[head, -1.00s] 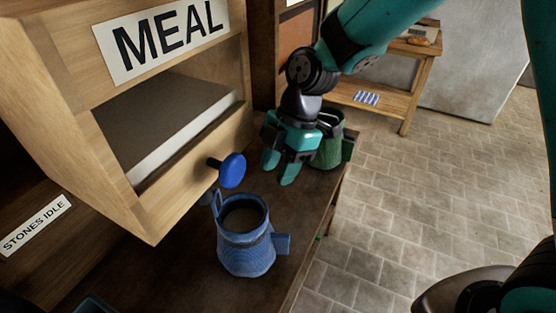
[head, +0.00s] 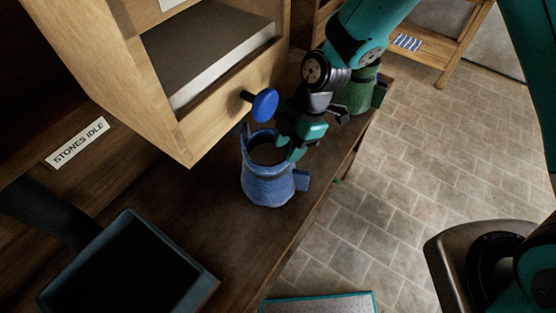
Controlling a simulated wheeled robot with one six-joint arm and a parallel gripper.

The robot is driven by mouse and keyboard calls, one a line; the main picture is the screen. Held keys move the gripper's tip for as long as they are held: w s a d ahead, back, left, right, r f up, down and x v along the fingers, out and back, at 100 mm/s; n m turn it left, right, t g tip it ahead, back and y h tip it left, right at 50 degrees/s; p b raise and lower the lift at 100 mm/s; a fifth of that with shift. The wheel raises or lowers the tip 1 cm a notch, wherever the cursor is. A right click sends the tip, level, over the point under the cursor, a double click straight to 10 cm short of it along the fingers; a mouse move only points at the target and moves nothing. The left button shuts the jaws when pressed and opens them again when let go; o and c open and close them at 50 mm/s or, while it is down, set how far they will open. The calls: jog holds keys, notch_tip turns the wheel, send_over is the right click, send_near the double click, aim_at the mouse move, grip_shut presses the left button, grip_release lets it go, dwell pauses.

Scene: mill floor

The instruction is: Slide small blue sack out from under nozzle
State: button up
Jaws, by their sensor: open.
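The small blue sack (head: 268,186) stands upright and open-topped on the dark wooden bench, below and in front of the meal bin. A round blue knob on a short dark stem (head: 264,104) sticks out of the bin's front, just above the sack's back rim. A blue tab juts from the sack's right side. My gripper (head: 294,150) is open, pointing down at the sack's right rim. One finger overlaps the rim in the picture; I cannot tell whether it touches. The other finger is partly hidden.
The wooden meal bin (head: 185,128) overhangs the bench (head: 225,226) at the left. A green sack (head: 360,94) stands behind my arm. A dark square tray (head: 125,270) is at the front left. A "STONES IDLE" label (head: 77,143) is on the left. Tiled floor lies beyond the bench's right edge.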

aim_at(271, 181)
jog(key=p+x, duration=0.1)
jog(key=x, duration=0.6)
jog(key=shift+p, duration=0.35)
jog(key=shift+c, duration=0.3)
grip_shut()
dwell(0.8)
